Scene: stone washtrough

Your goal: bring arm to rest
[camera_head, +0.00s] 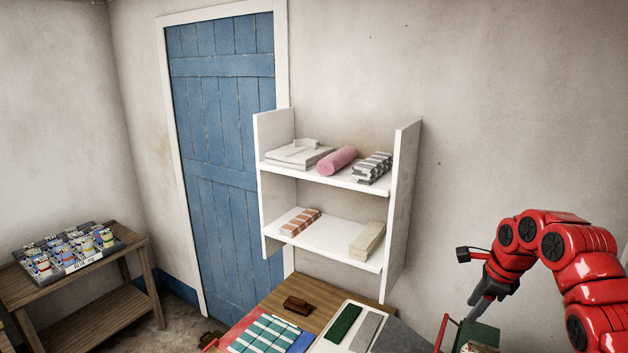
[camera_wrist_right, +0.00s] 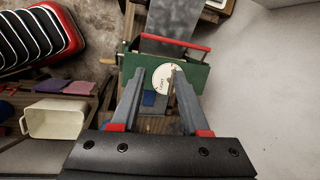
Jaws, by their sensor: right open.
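My right arm (camera_head: 560,245) is red and reaches in from the right, bent with its forearm downward. My right gripper (camera_head: 478,312) hangs above a green box (camera_head: 482,336) at the right end of the table. In the right wrist view the gripper (camera_wrist_right: 159,80) is open, its two grey fingers apart, with nothing held between them. Behind and below the fingers is the green box (camera_wrist_right: 193,77) with a red bar handle (camera_wrist_right: 172,43). A pale round disc with lettering (camera_wrist_right: 162,80) shows in the box. My left gripper is in neither view.
The wooden table (camera_head: 270,300) holds folded cloths and a brown brush (camera_head: 297,305). A white wall shelf (camera_head: 408,190) carries folded and rolled textiles. A side bench (camera_head: 100,325) holds a tray of jars. A cream container (camera_wrist_right: 52,122) and red-rimmed dark racks (camera_wrist_right: 35,40) lie left of the gripper.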

